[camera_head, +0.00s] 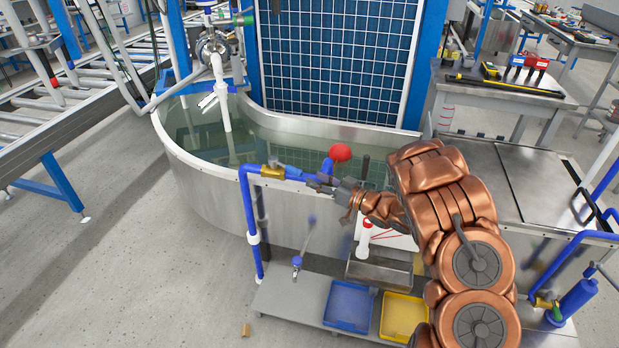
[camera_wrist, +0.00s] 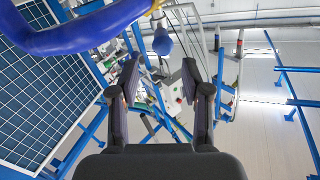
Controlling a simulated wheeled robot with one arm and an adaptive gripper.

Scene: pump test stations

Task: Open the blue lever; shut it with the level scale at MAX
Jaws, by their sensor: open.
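The blue lever (camera_head: 294,172) extends to the right from a brass valve (camera_head: 272,170) on the blue pipe along the tank's front rim. In the wrist view its rounded blue end (camera_wrist: 162,42) shows beyond my fingertips, roughly between them. My gripper (camera_head: 323,183) is by the lever, coming from the right. Its two dark fingers (camera_wrist: 161,75) are apart, with nothing held between them. Whether a finger touches the lever I cannot tell.
The steel tank (camera_head: 205,190) holds greenish water. A red ball (camera_head: 340,152) sits just above my gripper. A low shelf below has a blue bin (camera_head: 349,305) and a yellow bin (camera_head: 403,317). The blue pipe (camera_wrist: 75,35) crosses the top of the wrist view. Floor at left is clear.

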